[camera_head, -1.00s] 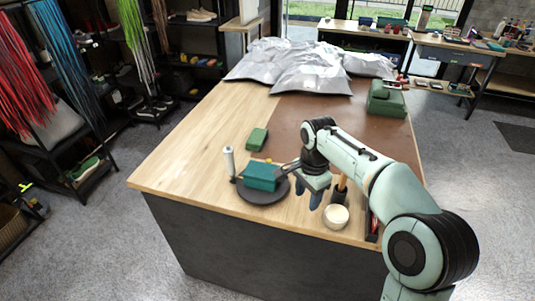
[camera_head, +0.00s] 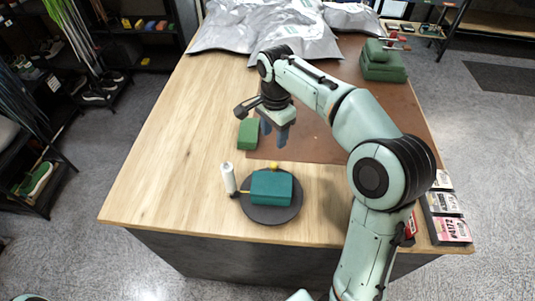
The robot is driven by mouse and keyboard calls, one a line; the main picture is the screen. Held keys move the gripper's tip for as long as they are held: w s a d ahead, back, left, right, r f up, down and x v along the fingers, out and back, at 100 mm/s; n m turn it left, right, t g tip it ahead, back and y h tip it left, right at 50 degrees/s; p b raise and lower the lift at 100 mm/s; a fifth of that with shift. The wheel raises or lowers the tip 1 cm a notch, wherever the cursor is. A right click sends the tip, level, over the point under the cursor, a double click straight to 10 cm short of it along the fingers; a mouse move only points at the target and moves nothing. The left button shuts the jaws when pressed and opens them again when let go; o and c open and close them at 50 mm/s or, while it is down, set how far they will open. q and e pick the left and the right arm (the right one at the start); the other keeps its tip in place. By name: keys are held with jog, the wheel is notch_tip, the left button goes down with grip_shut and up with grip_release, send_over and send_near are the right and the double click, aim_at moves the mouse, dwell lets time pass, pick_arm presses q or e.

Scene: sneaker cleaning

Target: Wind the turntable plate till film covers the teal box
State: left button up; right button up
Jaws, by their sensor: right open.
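The teal box (camera_head: 271,188) sits on the dark round turntable plate (camera_head: 268,213) near the table's front edge. A white film roll (camera_head: 229,178) stands upright just left of the plate. A yellow strip shows between the roll and the box, and a small yellow knob (camera_head: 274,166) shows at the plate's far side. I cannot make out clear film on the box. My right gripper (camera_head: 274,132) is open and empty, fingers down, beyond the plate and apart from it. My left gripper is not in view.
A green block (camera_head: 248,134) lies just left of my right gripper. Silver bags (camera_head: 265,30) cover the back of the table, and a green case (camera_head: 383,66) stands at back right. Labelled cards (camera_head: 446,205) sit at the right edge. The wooden left side (camera_head: 165,170) is clear.

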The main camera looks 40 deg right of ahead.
aim_at(274, 165)
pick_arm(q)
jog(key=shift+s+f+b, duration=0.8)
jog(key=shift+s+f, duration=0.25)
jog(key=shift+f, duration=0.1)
pick_arm(e)
notch_tip(274, 165, down, 13)
jog(key=shift+s+r, duration=0.1)
grip_shut()
